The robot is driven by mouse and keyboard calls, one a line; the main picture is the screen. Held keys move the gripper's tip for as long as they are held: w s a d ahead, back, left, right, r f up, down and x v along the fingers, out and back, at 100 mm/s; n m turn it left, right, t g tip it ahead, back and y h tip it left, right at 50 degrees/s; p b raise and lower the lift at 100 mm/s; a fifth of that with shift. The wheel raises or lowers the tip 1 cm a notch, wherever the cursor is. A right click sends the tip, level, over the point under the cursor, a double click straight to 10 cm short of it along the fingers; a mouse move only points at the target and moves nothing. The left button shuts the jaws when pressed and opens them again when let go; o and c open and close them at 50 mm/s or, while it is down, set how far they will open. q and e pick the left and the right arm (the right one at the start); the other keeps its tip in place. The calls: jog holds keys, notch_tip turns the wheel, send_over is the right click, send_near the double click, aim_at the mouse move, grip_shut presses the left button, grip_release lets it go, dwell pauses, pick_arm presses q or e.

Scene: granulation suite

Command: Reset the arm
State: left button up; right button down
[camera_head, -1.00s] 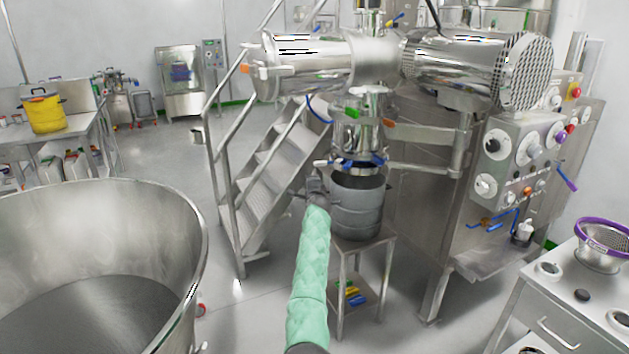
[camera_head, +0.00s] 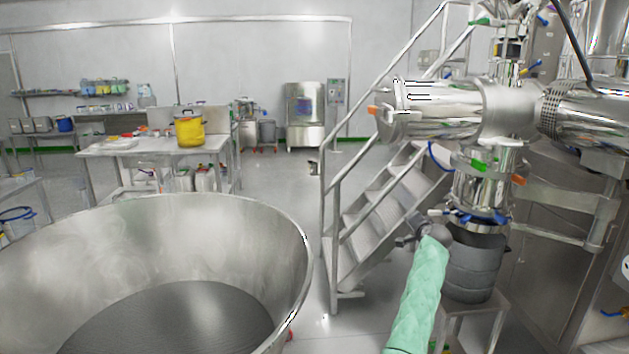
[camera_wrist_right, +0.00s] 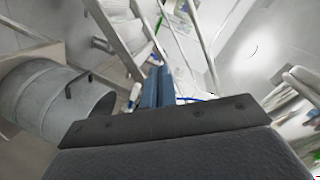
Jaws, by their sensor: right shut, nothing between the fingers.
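My right arm, in a pale green quilted sleeve (camera_head: 418,295), reaches up from the bottom of the head view. Its gripper (camera_head: 404,241) is small there, just left of the grey drum (camera_head: 470,268). In the right wrist view the gripper's blue fingers (camera_wrist_right: 158,88) are together with nothing between them. The drum (camera_wrist_right: 55,100) also shows at the left of that view, apart from the fingers. My left gripper is not in view.
A large steel bowl (camera_head: 303,262) fills the lower left. Steel stairs with railings (camera_head: 385,215) stand behind my right gripper. The drum sits on a small stand (camera_head: 480,310) under the steel machine (camera_head: 450,110). A table (camera_head: 100,150) holds a yellow pot (camera_head: 189,130). Open floor lies beyond the bowl.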

jog(key=s+a+f+n+g, duration=0.1)
jog(key=s+a+n+g, duration=0.15)
jog(key=s+n, duration=0.4)
jog(key=s+a+f+n+g, duration=0.2)
jog(key=s+a+f, duration=0.2)
jog(key=s+f, duration=0.65)
jog(key=s+a+f+n+g, duration=0.15)
jog(key=s+a+f, duration=0.25)
jog(key=s+f, duration=0.7)
jog(key=s+a+f+n+g, duration=0.1)
jog(key=s+a+f+g, duration=0.25)
jog(key=s+f, duration=0.7)
jog(key=s+a+f+g, duration=0.1)
jog(key=s+f, duration=0.5)
jog(key=s, duration=0.6)
jog(key=s+a+f+n+g, duration=0.1)
jog(key=s+f, duration=0.5)
jog(key=s, duration=0.6)
jog(key=s+f+g, duration=0.2)
jog(key=s+f, duration=0.4)
jog(key=s, duration=0.5)
jog(key=shift+s+a+f, duration=0.2)
jog(key=shift+s+a, duration=0.2)
jog(key=shift+g, duration=0.25)
